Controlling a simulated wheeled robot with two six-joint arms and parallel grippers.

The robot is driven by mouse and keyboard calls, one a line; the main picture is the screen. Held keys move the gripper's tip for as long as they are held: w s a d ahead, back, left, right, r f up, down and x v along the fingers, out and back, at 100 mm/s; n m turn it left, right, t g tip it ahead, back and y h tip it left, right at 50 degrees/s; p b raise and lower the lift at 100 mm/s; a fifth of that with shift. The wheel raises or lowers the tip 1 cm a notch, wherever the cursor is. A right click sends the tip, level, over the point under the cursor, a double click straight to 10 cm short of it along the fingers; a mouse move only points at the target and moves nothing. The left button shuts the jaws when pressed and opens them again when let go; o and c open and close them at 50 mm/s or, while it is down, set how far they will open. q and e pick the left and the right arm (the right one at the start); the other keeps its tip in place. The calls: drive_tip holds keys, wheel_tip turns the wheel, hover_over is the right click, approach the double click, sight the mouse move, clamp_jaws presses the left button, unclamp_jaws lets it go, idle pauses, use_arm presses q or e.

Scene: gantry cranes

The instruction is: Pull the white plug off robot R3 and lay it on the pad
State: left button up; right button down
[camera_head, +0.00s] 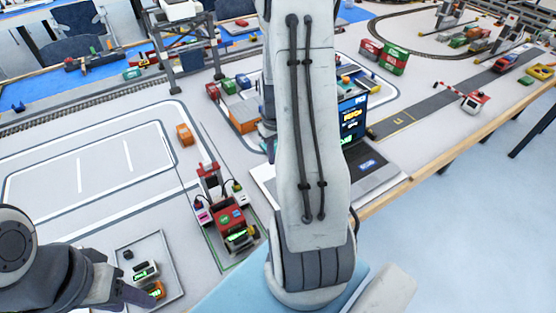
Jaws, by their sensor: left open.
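A small red robot (231,217) stands on a green-edged mat in the lower middle. It has a dark front with green lights, and I cannot read its label. A grey pad with a pale rim (125,240) lies to the left, holding a small dark block, a white unit and an orange unit with green displays. My left gripper (122,292) is open at the pad's near left edge, apart from the robot. My right gripper is out of view.
My large pale arm link crosses the middle and hides part of the table. A laptop (375,165) stands open behind it. An orange block (184,134) lies beyond the robot. A gantry (178,60), tracks and containers (392,57) stand farther back. The left road area is mostly clear.

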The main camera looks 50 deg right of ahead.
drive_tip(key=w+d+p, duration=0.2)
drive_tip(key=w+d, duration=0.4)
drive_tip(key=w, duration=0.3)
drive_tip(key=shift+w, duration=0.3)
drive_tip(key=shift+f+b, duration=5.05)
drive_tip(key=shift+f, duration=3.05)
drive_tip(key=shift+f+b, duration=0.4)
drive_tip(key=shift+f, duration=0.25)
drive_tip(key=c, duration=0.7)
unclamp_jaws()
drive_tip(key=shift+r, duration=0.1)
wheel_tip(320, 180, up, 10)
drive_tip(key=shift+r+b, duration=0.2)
drive_tip(key=shift+b, duration=0.25)
